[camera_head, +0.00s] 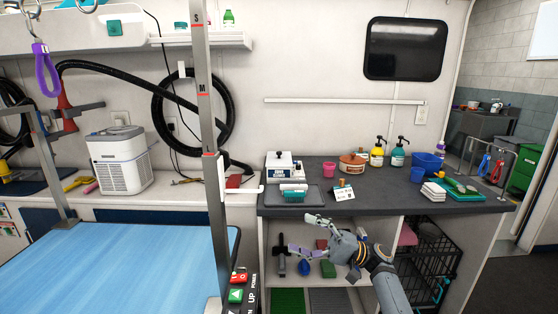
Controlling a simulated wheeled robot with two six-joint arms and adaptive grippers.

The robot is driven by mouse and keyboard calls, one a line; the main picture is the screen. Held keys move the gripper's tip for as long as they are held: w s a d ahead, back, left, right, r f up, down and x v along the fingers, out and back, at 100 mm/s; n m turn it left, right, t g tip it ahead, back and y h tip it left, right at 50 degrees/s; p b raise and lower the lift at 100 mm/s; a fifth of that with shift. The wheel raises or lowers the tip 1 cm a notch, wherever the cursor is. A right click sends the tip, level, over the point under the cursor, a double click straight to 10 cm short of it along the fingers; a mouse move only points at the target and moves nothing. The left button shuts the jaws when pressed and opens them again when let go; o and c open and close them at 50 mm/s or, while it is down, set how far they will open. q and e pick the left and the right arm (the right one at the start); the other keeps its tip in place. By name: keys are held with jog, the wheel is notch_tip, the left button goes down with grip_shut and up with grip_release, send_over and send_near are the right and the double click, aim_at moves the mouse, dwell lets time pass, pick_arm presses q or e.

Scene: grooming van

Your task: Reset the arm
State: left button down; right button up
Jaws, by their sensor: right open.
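My right gripper (301,233) is in front of the counter's open shelves, its arm coming in from the lower right. Its two fingers point left and are spread apart, with nothing between them. The upper finger overlaps the front edge of the dark counter (400,200), and the lower one is in front of the shelf opening. How far the gripper is from the shelf is hard to tell. My left gripper is not in view.
A blue grooming table (120,265) with a metal post (207,110) stands at left. The counter holds a scale (284,166), bottles, a blue bowl (428,162) and cups. Brushes and a dark blue item (304,268) sit on the shelf. A black wire crate (425,265) stands at right.

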jog(key=s+d+f+t+h, duration=0.1)
jog(key=s+f+h, duration=0.6)
jog(key=f, duration=0.7)
jog(key=s+d+f+t+h, duration=0.1)
jog(key=s+f+h, duration=0.65)
jog(key=f, duration=0.65)
jog(key=s+d+t+h, duration=0.2)
jog(key=s+d+h, duration=0.7)
jog(key=s+d, duration=0.65)
jog(key=s+d+f+g, duration=0.1)
jog(key=d+f, duration=0.1)
jog(key=f, duration=1.2)
jog(key=s+d+f+g, duration=0.1)
jog(key=d+f, duration=0.1)
jog(key=f, duration=1.1)
jog(key=s+f, duration=1.5)
jog(key=s, duration=0.3)
pick_arm(q)
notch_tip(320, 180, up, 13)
jog(key=p, duration=1.3)
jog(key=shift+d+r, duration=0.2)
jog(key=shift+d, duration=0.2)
pick_arm(e)
notch_tip(320, 180, up, 13)
jog(key=shift+d+r+g, duration=0.15)
jog(key=shift+d+g, duration=0.15)
jog(key=shift+g, duration=0.1)
